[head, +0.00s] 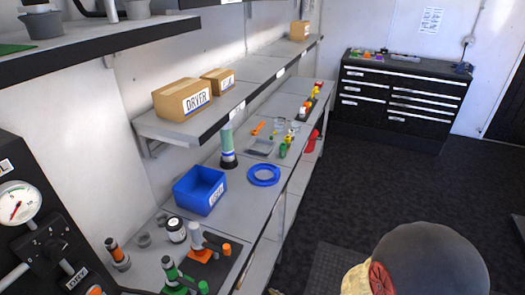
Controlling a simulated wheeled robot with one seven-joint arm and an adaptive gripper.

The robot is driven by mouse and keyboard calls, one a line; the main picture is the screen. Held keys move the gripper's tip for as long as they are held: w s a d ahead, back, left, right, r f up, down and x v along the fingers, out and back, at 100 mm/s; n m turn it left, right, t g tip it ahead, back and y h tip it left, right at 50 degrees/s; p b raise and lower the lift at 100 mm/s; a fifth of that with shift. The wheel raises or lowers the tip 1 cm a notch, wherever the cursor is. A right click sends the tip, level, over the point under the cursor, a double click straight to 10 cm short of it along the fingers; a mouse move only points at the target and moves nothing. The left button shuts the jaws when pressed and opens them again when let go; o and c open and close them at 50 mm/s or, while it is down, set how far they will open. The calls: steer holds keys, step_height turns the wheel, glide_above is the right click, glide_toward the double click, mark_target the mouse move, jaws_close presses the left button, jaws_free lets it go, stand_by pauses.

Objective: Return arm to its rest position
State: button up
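My gripper is not in view. A large dark rounded shape with a cream and red part shows at the bottom right; it is close to the camera and cut off by the lower edge. I cannot tell for sure whether it is a link of my arm. The arm's pose and what the gripper holds, if anything, are hidden.
Boxes (182,100) sit on the shelf above. A gauge panel (30,215) stands left. Dark floor (385,165) is open toward a black drawer cabinet (400,95).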

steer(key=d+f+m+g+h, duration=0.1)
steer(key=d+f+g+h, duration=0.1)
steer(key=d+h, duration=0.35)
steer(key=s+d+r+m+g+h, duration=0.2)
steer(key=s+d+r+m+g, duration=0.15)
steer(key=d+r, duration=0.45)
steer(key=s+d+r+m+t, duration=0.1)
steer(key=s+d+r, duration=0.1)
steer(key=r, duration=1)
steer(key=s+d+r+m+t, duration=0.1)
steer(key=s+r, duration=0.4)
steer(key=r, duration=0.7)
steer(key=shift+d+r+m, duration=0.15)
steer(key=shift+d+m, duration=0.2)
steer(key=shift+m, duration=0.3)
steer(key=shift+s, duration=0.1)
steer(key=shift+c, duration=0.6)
